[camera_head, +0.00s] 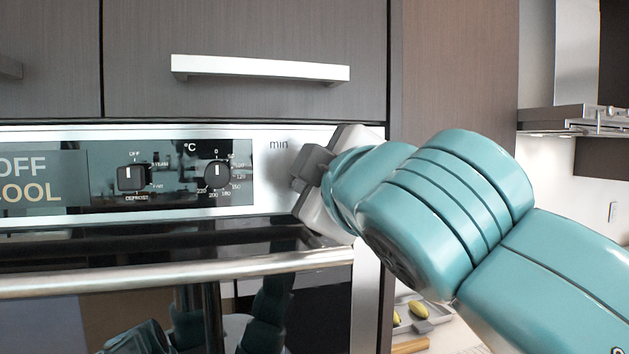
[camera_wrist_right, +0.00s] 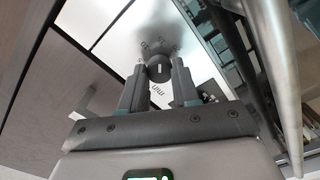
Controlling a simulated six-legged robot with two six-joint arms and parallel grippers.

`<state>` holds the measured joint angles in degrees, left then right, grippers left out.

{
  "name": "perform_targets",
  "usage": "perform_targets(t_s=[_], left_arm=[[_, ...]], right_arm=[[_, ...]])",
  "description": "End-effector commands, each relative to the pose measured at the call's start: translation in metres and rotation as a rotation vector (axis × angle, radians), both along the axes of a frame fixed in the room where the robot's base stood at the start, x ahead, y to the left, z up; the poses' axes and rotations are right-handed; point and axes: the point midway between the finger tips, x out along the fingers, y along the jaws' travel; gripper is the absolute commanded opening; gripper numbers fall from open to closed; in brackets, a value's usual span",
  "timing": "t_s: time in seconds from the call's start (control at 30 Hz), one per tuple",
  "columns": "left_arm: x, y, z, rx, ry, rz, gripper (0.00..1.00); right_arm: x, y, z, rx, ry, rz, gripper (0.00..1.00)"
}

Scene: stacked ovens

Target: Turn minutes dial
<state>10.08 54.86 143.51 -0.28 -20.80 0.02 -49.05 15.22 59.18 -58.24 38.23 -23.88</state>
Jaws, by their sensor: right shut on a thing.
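The minutes dial is a round black knob (camera_wrist_right: 159,70) with a pale pointer mark, on the oven's silver panel, seen in the right wrist view. The letters "min" (camera_head: 279,144) show on the panel in the head view, where my gripper hides the dial. My right gripper (camera_head: 300,172) is at the panel's right end. In the right wrist view its two fingers (camera_wrist_right: 158,84) stand on either side of the knob and are shut on it. My left gripper is not in view.
Left of the minutes dial are a temperature knob (camera_head: 217,175) and a mode knob (camera_head: 132,177) on a black panel. The oven door's bar handle (camera_head: 170,274) runs just below. A drawer handle (camera_head: 260,69) sticks out above.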

Motion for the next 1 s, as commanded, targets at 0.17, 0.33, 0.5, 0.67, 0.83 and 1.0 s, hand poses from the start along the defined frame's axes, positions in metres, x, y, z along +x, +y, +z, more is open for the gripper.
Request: perform_targets(t_s=[0.17, 0.33, 0.5, 0.67, 0.83, 1.0], left_arm=[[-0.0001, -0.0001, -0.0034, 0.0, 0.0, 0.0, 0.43], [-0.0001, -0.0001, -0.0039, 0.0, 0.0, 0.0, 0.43], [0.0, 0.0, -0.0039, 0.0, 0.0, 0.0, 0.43], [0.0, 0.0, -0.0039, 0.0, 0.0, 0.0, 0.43], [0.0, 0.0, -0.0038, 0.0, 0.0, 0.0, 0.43], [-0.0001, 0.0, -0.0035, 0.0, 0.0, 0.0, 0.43]], right_arm=[[0.0009, 0.0005, -0.005, 0.042, 0.027, -0.003, 0.0], [0.001, 0.0009, -0.0051, 0.06, 0.033, -0.003, 0.0], [0.0011, 0.0011, -0.0054, 0.062, 0.035, -0.002, 0.0], [0.0012, 0.0013, -0.0057, 0.061, 0.036, -0.003, 0.0], [0.0012, 0.0012, -0.0051, 0.062, 0.033, -0.002, 0.56], [0.0008, 0.0007, -0.0033, 0.063, 0.03, -0.002, 0.56]])
